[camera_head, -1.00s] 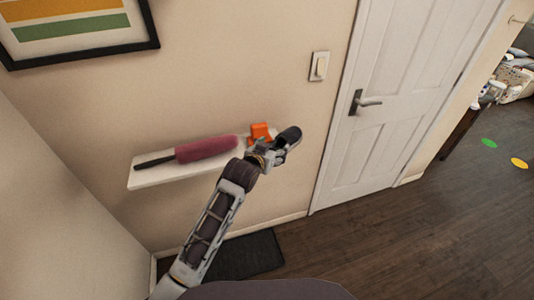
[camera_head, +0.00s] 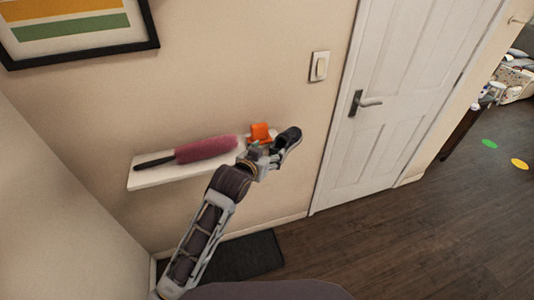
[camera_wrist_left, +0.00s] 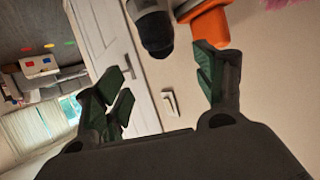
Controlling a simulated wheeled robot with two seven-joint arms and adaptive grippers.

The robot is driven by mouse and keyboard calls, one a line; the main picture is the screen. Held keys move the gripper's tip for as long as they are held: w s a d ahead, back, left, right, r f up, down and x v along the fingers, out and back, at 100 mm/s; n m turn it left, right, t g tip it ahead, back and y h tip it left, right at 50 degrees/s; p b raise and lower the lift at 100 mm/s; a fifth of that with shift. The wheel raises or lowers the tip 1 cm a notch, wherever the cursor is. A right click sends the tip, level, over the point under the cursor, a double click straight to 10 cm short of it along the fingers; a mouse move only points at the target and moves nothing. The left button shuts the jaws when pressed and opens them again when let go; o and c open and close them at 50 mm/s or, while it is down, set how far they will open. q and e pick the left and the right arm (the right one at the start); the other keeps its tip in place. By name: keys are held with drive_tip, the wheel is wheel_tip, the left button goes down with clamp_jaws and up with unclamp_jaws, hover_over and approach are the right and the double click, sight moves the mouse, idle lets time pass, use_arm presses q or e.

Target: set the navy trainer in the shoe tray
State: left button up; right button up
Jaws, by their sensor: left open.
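In the left wrist view the dark trainer (camera_wrist_left: 155,32) shows at the top, beyond the fingertips. My left gripper (camera_head: 268,157) is just below and left of the trainer. Its fingers (camera_wrist_left: 165,68) are spread, with nothing held between them. I cannot tell whether a finger touches the trainer. A dark flat tray (camera_head: 245,257) lies on the floor below the shelf, partly hidden by my left arm. My right gripper is out of view.
An orange object (camera_head: 260,132) stands on the shelf close to the trainer and the gripper. A pink duster (camera_head: 205,149) with a black handle lies along the shelf. A white door (camera_head: 400,100) is to the right.

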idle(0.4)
